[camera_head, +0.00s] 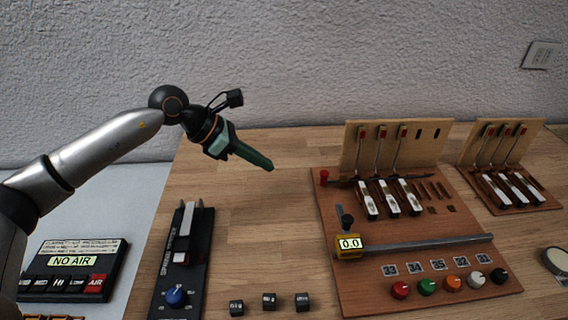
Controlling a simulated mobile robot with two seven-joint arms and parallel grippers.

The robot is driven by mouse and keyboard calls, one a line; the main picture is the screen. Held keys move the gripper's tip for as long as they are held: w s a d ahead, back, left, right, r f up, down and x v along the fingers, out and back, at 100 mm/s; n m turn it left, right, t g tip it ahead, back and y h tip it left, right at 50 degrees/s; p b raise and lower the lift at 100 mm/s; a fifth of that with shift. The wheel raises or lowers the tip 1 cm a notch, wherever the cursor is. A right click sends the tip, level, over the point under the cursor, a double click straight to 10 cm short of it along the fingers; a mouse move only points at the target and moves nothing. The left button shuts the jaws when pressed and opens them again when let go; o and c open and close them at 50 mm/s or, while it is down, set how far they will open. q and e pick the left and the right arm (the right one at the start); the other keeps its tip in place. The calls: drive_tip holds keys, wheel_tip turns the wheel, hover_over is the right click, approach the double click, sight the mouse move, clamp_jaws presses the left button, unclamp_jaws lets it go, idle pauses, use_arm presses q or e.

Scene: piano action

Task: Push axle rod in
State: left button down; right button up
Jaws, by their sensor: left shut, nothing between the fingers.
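The piano action model stands on a brown board (430,220) at the right of the table, with several white-topped levers (390,197) in a row before an upright wooden panel (357,150). A thin dark rod (341,184), which looks like the axle rod, sticks out to the left of the levers. How far it runs in behind them is hidden. A red knob (324,176) stands close to its left end. My left gripper (270,166) is shut and empty, its green fingers pointing down and right. It is above the table, left of the red knob and apart from it. My right gripper is out of view.
A digital gauge (349,244) on a grey bar (440,242) and several coloured knobs (427,286) are at the board's front. A second lever board (510,182) stands right. A black device (185,245) and small black blocks (269,300) stand left. The table's middle is clear.

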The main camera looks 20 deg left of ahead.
sight(340, 182)
use_arm(q)
drive_tip(key=x, duration=0.9)
drive_tip(key=shift+s+d+r, duration=0.1)
drive_tip(key=shift+r, duration=0.05)
drive_tip(key=shift+w+d+p, duration=0.5)
drive_tip(key=shift+w+d, duration=0.2)
drive_tip(key=shift+d, duration=0.35)
drive_tip(key=shift+w+d, duration=0.45)
drive_tip(key=shift+d, duration=0.2)
drive_tip(key=d, duration=0.1)
drive_tip(key=w+d, duration=0.1)
drive_tip(key=d, duration=0.1)
drive_tip(key=d+b, duration=0.1)
drive_tip(key=shift+w+d, duration=0.15)
drive_tip(key=shift+w, duration=0.15)
drive_tip(key=shift+r, duration=0.1)
